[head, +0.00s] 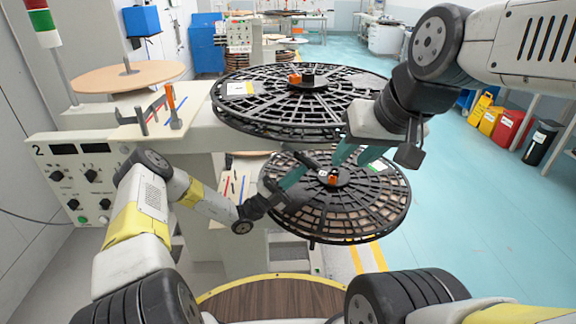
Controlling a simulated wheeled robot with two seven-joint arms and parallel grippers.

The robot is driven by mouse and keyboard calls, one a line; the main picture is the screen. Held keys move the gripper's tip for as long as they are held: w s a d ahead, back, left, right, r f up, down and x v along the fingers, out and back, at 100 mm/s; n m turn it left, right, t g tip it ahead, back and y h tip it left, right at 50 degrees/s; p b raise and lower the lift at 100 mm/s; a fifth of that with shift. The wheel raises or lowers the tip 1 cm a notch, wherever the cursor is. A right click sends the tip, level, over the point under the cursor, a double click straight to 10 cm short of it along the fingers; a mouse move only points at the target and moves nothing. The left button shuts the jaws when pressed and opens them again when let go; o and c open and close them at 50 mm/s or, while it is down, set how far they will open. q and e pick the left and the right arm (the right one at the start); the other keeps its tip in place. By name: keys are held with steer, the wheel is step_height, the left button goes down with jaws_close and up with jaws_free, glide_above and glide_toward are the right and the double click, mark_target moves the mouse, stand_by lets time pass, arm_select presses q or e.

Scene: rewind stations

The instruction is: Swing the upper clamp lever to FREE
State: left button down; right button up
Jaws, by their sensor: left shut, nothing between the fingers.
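The upper black lattice reel (265,117) lies flat, with a small orange clamp piece (294,78) beside a dark knob (308,78) at its hub. Lever markings are too small to read. The lower reel (345,222) is tilted, with an orange piece (333,179) at its hub. My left gripper (297,174) is shut and empty, in front of the lower reel, left of its hub. My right gripper (352,159) has its teal fingers apart and points down near the lower hub, below the upper reel's front right edge. Its arm covers part of the upper reel.
A control panel (78,175) marked 2 stands at left. A post with an orange-tipped handle (172,98) and a brown disc (128,76) are at upper left. Several coloured bins (490,118) stand at right. The blue-green floor (470,215) at right is clear.

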arm_select(q)
steer(key=shift+d+r+n+t+h, duration=0.15)
steer(key=shift+d+r+n+h, duration=0.1)
steer(key=shift+d+r, duration=0.3)
steer(key=shift+d+r+n+t+h, duration=0.15)
steer(key=shift+d+r+h, duration=0.15)
steer(key=shift+d, duration=0.45)
steer(key=shift+d+r, duration=0.15)
steer(key=shift+r, duration=0.1)
steer(key=shift+f, duration=0.1)
steer(key=s+a+f, duration=0.1)
steer(key=s+a, duration=0.1)
steer(key=a, duration=0.5)
steer(key=s+a+f, duration=0.1)
steer(key=a, duration=0.6)
steer(key=shift+s+f+t, duration=0.2)
steer(key=shift+s+t, duration=0.1)
steer(key=shift+s, duration=0.1)
